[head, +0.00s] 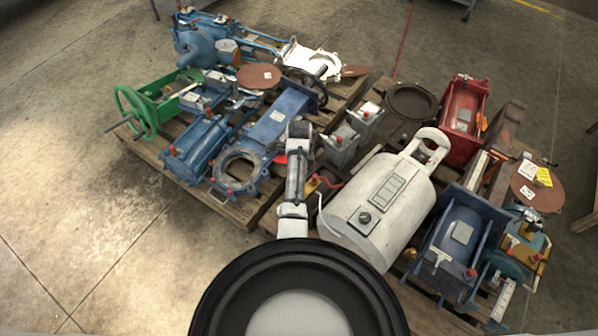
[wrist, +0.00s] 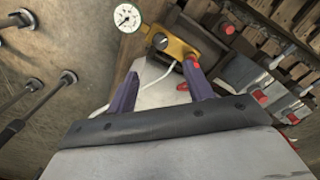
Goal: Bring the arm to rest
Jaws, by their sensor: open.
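My arm (head: 292,190) reaches out over the pallets in the head view, beside a large pale cylinder. My gripper is clear in the wrist view (wrist: 160,70). Its two purple fingers stand apart, with nothing visibly held between them. Beyond the fingertips is a yellow fitting (wrist: 178,47) with a black knob and red parts. I cannot tell from the wrist view whether the fingers touch anything. In the head view the fingers cannot be made out clearly.
The pale cylinder (head: 378,208) stands close on the arm's right. Blue valves (head: 240,170), a green handwheel (head: 135,112) and a red housing (head: 463,108) crowd the wooden pallets. A round gauge (wrist: 127,17) shows near the fingers. Bare concrete floor (head: 70,190) lies open at left.

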